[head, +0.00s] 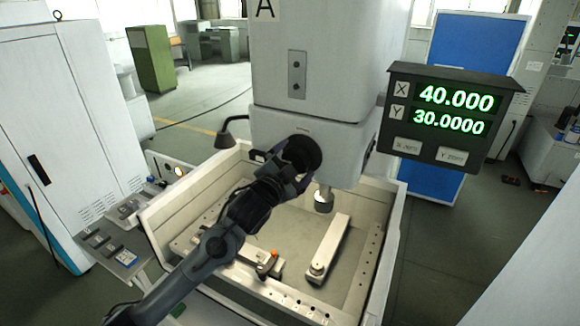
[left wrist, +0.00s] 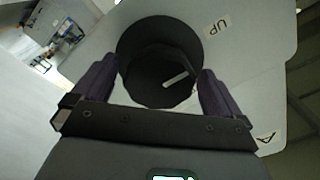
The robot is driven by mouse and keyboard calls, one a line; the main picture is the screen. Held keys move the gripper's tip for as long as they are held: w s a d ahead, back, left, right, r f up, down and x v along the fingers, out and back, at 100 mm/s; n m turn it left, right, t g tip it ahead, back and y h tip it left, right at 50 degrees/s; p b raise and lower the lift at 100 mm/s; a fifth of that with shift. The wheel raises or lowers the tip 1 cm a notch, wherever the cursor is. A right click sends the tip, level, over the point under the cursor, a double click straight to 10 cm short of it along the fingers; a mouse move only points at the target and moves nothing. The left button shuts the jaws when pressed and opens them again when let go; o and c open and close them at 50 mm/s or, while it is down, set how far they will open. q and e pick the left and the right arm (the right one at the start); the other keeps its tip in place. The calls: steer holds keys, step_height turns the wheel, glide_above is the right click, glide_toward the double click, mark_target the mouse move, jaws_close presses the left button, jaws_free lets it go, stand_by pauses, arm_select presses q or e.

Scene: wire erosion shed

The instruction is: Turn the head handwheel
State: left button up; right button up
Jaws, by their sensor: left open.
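The head handwheel (head: 306,149) is a round black wheel on the front of the white machine head (head: 310,60). In the left wrist view the handwheel (left wrist: 160,35) shows a wide dark disc and a narrower faceted knob with a white line mark. My left gripper (head: 286,165) is at the handwheel and hides part of it in the head view. In the left wrist view the purple fingers of my left gripper (left wrist: 158,80) are open, one on each side of the knob. I cannot tell whether they touch it. My right gripper is not in view.
The readout box (head: 445,115) shows X 40.000 and Y 30.0000 to the right of the head. Below is an open work tank (head: 385,240) with a pale bar (head: 330,243) and an orange-knobbed clamp (head: 268,262). A control panel (head: 120,250) stands left.

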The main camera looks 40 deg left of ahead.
arm_select(q)
steer(key=shift+s+d, duration=0.15)
steer(key=shift+s, duration=0.45)
steer(key=b+v, duration=0.2)
steer(key=v, duration=0.7)
steer(key=shift+s, duration=0.25)
steer(key=shift+d, duration=0.1)
